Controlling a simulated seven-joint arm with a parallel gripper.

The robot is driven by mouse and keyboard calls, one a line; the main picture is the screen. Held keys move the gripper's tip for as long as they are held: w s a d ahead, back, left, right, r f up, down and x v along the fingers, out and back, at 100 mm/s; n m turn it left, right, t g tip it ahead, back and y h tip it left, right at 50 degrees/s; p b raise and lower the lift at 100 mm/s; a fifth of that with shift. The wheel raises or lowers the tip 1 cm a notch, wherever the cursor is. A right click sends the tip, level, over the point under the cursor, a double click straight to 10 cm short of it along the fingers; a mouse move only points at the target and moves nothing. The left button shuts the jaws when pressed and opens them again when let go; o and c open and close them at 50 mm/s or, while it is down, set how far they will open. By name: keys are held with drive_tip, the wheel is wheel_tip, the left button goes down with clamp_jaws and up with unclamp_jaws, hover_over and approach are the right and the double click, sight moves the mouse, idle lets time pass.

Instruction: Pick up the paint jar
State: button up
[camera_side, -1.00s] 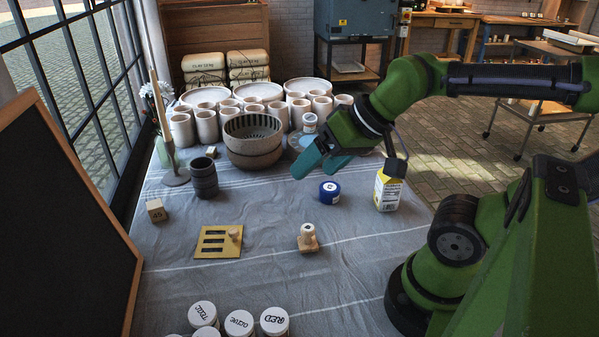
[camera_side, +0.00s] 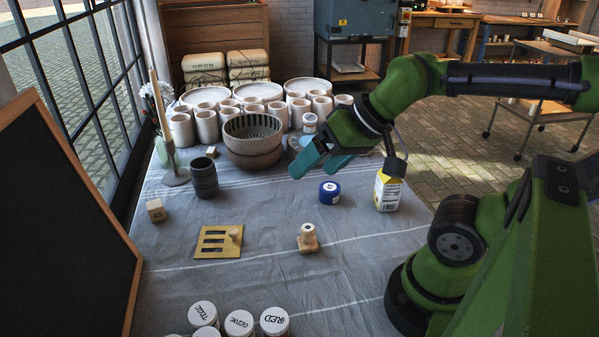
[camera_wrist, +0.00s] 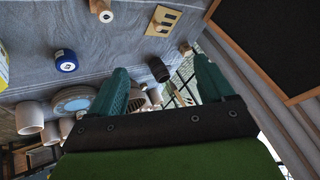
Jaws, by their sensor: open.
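Several paint jars with white, lettered lids stand at the front edge of the cloth in the side view, one of them marked RED (camera_side: 274,320). I cannot tell which jar is meant. My gripper (camera_side: 318,168), with teal fingers, is open and empty. It is above the table, behind and slightly left of the blue jar in the side view.
A yellow-and-white carton (camera_side: 388,190) stands right of the blue jar. A wooden stamp-like block (camera_side: 307,240) and a slotted yellow plate (camera_side: 218,242) lie nearer. A dark ribbed cup (camera_side: 203,178), stacked bowls (camera_side: 252,150) and several pale cups stand behind.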

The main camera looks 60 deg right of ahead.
drive_tip(key=shift+d, duration=0.1)
drive_tip(key=m+g+h, duration=0.3)
drive_tip(key=m+h, duration=0.2)
drive_tip(key=h, duration=0.1)
approach(310, 117)
drive_tip(key=x, duration=0.5)
drive_tip(key=shift+d+f, duration=0.1)
drive_tip(key=shift+x, duration=3.05)
